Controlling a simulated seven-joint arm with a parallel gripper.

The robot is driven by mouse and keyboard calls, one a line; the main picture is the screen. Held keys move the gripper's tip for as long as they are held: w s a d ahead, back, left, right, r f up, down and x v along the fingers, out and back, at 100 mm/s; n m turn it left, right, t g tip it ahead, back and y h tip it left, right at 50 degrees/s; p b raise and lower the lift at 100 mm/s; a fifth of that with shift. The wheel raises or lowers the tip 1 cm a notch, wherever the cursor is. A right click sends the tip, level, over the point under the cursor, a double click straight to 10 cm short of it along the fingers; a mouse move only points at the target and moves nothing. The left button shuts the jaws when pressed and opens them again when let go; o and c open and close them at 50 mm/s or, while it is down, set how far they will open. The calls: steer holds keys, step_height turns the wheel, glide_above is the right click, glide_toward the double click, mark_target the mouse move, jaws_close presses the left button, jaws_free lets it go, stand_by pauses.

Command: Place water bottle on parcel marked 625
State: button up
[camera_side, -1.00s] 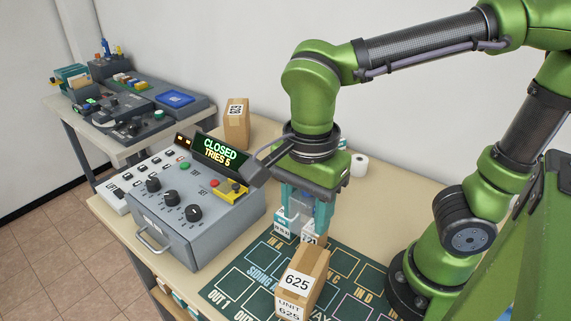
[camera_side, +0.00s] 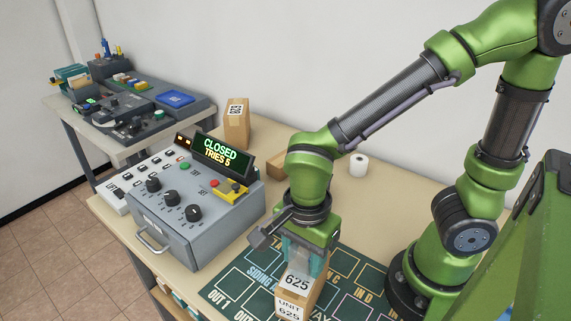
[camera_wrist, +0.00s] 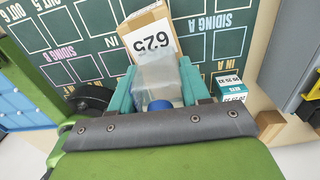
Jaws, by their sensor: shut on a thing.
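The water bottle (camera_wrist: 155,75) is clear with a blue cap (camera_wrist: 159,104). My gripper (camera_wrist: 157,88) is shut on it, with a teal finger on each side. In the side view my gripper (camera_side: 303,260) points down at the rear part of the parcel marked 625 (camera_side: 293,294), and the bottle is mostly hidden between the fingers. In the wrist view the bottle's far end overlaps the parcel (camera_wrist: 148,32) just below its 625 label. I cannot tell whether the bottle touches the parcel top. The parcel stands upright on the dark green mat (camera_side: 236,290).
A grey control box (camera_side: 200,225) with a display reading CLOSED TRIES 5 stands left of my gripper. A small teal-and-white box (camera_wrist: 231,88) is close to my gripper. A tall brown parcel (camera_side: 236,125) and a white roll (camera_side: 359,165) stand farther back.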

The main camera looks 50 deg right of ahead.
steer(key=o, duration=1)
steer(key=shift+f, duration=0.1)
steer(key=shift+o, duration=0.2)
step_height(320, 180, up, 12)
steer(key=shift+d+r, duration=0.1)
steer(key=w+d+n+t+y, duration=0.1)
steer(key=d+n+t, duration=0.2)
steer(key=d+n, duration=0.3)
steer(key=w+d+r+n+t+y, duration=0.1)
steer(key=w+d+n+t, duration=0.1)
steer(key=d+n+t, duration=0.2)
steer(key=shift+w+d+r+n, duration=0.25)
steer(key=shift+d+n, duration=1)
steer(key=shift+n, duration=0.75)
